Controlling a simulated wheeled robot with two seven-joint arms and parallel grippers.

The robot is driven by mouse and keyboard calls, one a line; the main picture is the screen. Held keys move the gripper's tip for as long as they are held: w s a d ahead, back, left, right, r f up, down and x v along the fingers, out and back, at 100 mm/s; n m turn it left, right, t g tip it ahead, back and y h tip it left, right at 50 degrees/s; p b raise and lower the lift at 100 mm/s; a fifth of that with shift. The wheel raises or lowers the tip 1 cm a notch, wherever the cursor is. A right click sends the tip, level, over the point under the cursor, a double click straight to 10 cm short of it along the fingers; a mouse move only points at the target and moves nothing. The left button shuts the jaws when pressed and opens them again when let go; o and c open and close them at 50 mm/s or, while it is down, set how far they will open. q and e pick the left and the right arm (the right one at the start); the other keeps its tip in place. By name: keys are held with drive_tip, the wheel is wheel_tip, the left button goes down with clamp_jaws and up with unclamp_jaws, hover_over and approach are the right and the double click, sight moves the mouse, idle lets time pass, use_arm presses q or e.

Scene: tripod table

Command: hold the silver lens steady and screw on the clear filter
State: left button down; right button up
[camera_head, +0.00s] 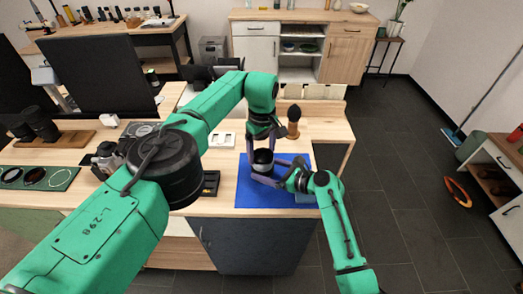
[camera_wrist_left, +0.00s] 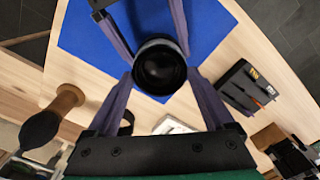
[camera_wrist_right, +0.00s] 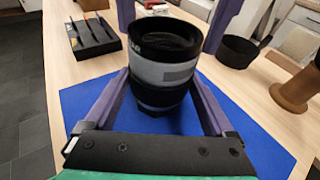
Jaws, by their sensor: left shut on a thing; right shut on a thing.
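The silver lens (camera_wrist_right: 163,72) stands upright over the blue mat, with a grey band between black ends; it also shows in the head view (camera_head: 263,157). My right gripper (camera_head: 279,172) is shut around its lower body from the front. My left gripper (camera_wrist_left: 160,75) comes from above, its fingers on either side of the lens's black front end. The clear filter (camera_wrist_right: 165,32) appears to be the thin dark ring there, between the left fingers; its glass cannot be made out. Whether the lens base touches the mat is hidden.
The blue mat (camera_head: 300,187) lies at the table's right end. A green filter tray (camera_head: 70,184) and camera (camera_head: 106,160) are farther left.

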use_arm(q)
drive_tip(key=m, duration=0.3)
drive_tip(key=shift+d+m, duration=0.4)
drive_tip(key=shift+m, duration=1.1)
drive_tip(key=m, duration=0.3)
drive_tip(key=shift+d+f, duration=0.1)
unclamp_jaws()
